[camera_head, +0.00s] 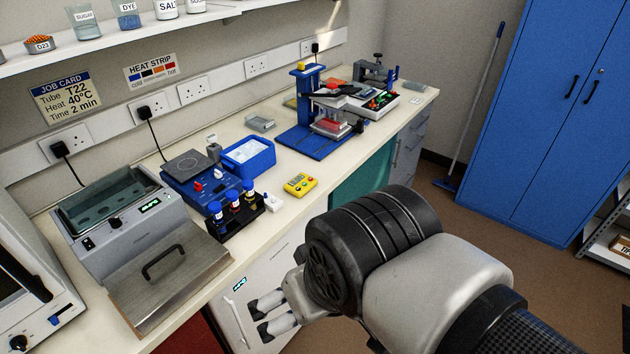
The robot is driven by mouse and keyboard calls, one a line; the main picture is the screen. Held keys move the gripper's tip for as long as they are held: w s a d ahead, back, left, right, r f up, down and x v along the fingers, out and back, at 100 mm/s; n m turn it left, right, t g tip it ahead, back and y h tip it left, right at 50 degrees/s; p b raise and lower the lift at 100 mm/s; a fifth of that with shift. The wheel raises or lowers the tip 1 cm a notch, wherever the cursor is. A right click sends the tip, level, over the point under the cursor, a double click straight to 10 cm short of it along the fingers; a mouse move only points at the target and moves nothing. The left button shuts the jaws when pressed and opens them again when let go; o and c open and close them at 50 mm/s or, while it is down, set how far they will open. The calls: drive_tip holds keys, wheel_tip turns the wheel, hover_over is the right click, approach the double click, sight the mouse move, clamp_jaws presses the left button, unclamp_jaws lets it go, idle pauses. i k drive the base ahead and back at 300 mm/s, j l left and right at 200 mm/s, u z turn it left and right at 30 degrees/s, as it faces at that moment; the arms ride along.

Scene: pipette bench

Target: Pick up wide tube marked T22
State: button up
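Three tubes with blue caps stand in a black rack (257,211) near the front edge of the bench: a left tube (216,215), a middle tube (233,202) and a right tube (249,191). They hold dark or reddish contents and have pale labels, too small to read, so I cannot tell which is T22. My gripper (263,314) is in front of the bench, below and right of the rack, pointing left. Its two fingers are apart with nothing seen between them.
Left of the rack is a water bath (120,212) with a metal lid (170,275) in front. Behind it are a blue hotplate (178,182) and a blue ice tub (262,167). A yellow timer (300,185) lies to its right. A job card (67,96) reads T22, 40°C, 2 min.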

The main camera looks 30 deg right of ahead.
sight(247, 185)
drive_tip(key=z, duration=0.2)
drive_tip(key=i+l+u, duration=0.35)
drive_tip(key=i+l, duration=0.8)
